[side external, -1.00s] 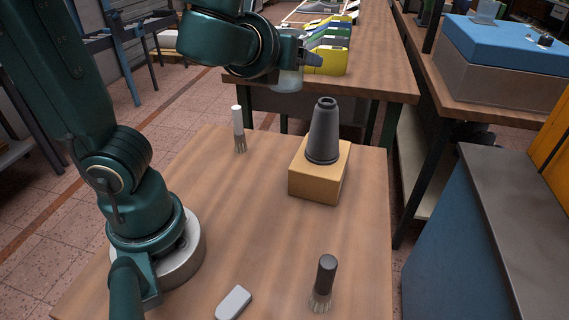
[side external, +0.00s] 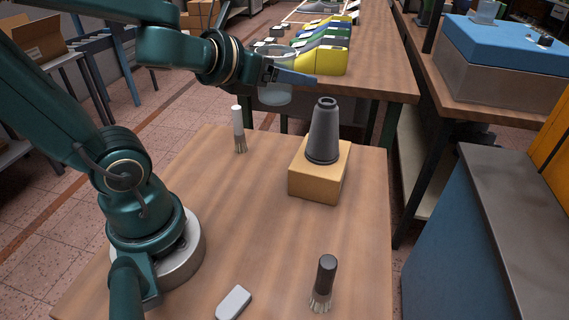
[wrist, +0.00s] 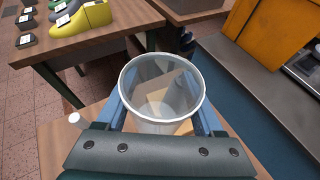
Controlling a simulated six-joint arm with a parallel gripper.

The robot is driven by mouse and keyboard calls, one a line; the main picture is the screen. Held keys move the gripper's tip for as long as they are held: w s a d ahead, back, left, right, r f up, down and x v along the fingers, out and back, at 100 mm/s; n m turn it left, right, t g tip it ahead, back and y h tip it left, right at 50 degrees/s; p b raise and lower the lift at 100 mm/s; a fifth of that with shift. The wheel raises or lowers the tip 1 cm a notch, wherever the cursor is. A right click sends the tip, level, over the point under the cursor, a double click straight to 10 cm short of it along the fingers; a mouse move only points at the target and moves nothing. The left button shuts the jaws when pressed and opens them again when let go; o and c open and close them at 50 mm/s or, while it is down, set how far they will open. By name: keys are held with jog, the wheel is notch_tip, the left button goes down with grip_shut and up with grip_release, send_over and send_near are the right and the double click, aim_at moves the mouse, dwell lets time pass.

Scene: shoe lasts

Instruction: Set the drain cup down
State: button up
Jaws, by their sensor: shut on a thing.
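The drain cup (wrist: 163,92) is a clear, greyish see-through cup with a pale rim, seen from above in the wrist view. My gripper (side external: 296,80) is shut on it, with blue fingers on both sides of the cup in the wrist view (wrist: 163,112). In the side view the cup (side external: 274,95) hangs in the air, above the far end of the wooden table (side external: 215,215). It is to the upper left of the dark grey cone (side external: 323,135). The cup looks upright, and its underside is clear of any surface.
The cone stands on a tan block (side external: 318,182). A white-handled brush (side external: 238,125) stands near the table's far left. A dark-handled brush (side external: 325,280) and a pale flat piece (side external: 233,302) are near the front. Yellow and green lasts (side external: 325,60) sit on the bench behind.

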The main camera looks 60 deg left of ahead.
jog(key=d+m+h, duration=0.2)
jog(key=d+h, duration=0.1)
jog(key=d, duration=0.1)
jog(key=m+g+h, duration=0.7)
jog(key=m+h, duration=0.6)
jog(key=m, duration=0.1)
send_over(366, 248)
notch_tip(366, 248, down, 13)
jog(key=shift+f, duration=3.15)
jog(key=shift+f, duration=0.55)
jog(key=o, duration=1.3)
jog(key=shift+o, duration=0.2)
